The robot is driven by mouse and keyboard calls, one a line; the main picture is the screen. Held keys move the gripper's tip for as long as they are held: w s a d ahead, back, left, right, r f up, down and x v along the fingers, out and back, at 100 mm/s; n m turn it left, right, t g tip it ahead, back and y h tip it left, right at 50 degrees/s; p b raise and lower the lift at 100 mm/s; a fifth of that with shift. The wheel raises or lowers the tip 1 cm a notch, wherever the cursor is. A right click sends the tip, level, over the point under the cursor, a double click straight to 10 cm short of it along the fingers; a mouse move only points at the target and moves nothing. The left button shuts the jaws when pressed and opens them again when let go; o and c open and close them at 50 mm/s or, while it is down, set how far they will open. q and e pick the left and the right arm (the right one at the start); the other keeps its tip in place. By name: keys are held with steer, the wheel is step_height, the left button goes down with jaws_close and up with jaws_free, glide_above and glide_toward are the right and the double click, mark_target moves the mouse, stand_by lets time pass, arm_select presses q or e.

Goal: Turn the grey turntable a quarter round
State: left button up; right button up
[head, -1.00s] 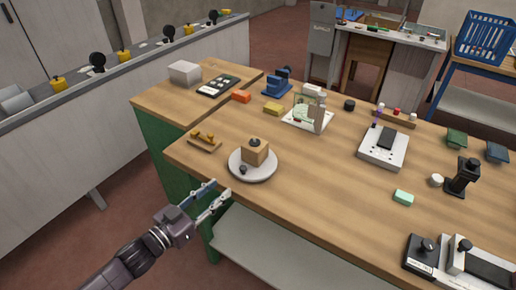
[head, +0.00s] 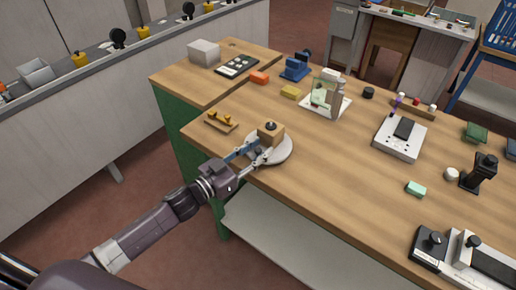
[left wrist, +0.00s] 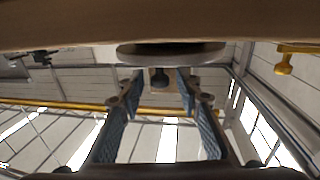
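The grey turntable (head: 284,153) is a round disc near the table's left front edge, with a wooden block (head: 270,134) on it. In the left wrist view, which looks upside down, the disc (left wrist: 190,49) shows edge-on. A dark knob (left wrist: 159,79) stands out from it. My left gripper (head: 258,151) is at the near left side of the turntable. In the left wrist view the gripper (left wrist: 159,90) is open, with the knob between its blue-padded fingertips and a gap on each side. My right gripper is out of view.
A wooden rest with yellow parts (head: 221,121) lies just left of the turntable. A yellow block (head: 290,92) and a glass piece on a white stand (head: 327,101) are farther back. The tabletop right of the turntable is clear up to a green block (head: 416,188).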

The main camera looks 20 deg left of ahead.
arm_select(q)
steer(key=shift+c, duration=0.5)
jaws_close()
steer(key=shift+w, duration=0.1)
